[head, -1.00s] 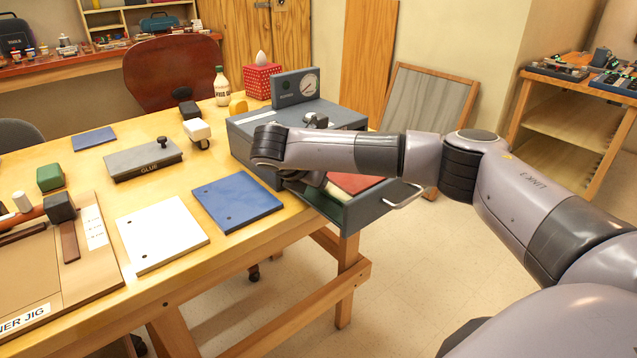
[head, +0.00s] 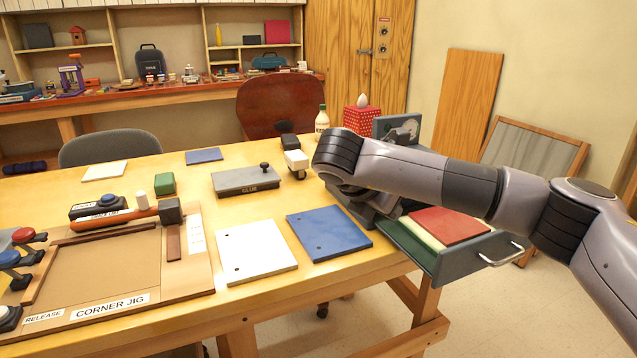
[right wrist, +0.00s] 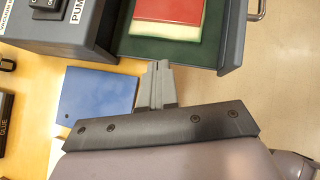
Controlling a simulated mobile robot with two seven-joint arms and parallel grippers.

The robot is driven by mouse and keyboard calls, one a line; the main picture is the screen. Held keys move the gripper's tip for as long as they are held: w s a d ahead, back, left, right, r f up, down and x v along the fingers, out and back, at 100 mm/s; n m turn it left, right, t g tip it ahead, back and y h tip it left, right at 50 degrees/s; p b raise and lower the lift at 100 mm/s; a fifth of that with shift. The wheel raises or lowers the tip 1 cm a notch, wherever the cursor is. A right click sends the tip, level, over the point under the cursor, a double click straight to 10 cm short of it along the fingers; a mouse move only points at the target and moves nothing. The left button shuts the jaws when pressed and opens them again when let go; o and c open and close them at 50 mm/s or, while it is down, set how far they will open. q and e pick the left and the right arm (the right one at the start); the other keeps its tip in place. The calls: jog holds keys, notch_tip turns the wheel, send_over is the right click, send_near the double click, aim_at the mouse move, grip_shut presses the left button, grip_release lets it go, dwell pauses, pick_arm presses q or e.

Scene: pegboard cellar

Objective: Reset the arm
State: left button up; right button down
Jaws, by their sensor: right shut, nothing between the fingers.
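My right arm reaches in from the right in the head view, its wrist over the grey pump box at the table's right end. My right gripper shows in the right wrist view (right wrist: 160,82), shut and empty, its fingertips near the open drawer's edge and beside the blue panel (right wrist: 98,95). In the head view the arm hides most of the box and much of the gripper. The grey drawer (head: 465,262) is pulled out with a red panel (head: 450,225) on a cream one inside. My left gripper is not in view.
On the wooden table lie a blue panel (head: 330,231), a white panel (head: 256,251), a glue box (head: 246,181) and the corner jig (head: 120,308). A white bottle (head: 322,120) and red tissue box (head: 357,120) stand behind.

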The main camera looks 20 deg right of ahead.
jog(key=s+a+f+n+g+y+p, duration=0.1)
jog(key=s+a+f+n+y, duration=0.15)
jog(key=a+f, duration=0.35)
jog(key=s+a+f+n+g+y, duration=0.1)
jog(key=s+a+f+n+y, duration=0.1)
jog(key=a+f+n+y, duration=0.25)
jog(key=s+a+f+n+g+y+p, duration=0.15)
jog(key=s+a+y, duration=0.25)
jog(key=a, duration=0.4)
jog(key=s+a+f+g+y, duration=0.2)
jog(key=s+a+f+y, duration=0.15)
jog(key=a, duration=0.45)
jog(key=s+a+r+m+t+y+p, duration=0.25)
jog(key=s+a+r+y, duration=0.35)
jog(key=a+r+y, duration=0.5)
jog(key=w+d+f+m+t+h+p, duration=0.1)
jog(key=w+d+f+m+t+h, duration=0.25)
jog(key=d+m+t, duration=0.55)
jog(key=w+d+f+m+t+h+p, duration=0.15)
jog(key=d+f+m+t+h, duration=0.3)
jog(key=d+m+t, duration=0.5)
jog(key=s+d+f+m+g+h, duration=0.7)
jog(key=s+f, duration=0.5)
jog(key=f, duration=0.2)
jog(key=shift+s+d+f+m+g+p, duration=0.15)
jog(key=shift+s+d+m+g+p, duration=0.15)
jog(key=shift+d+g, duration=0.65)
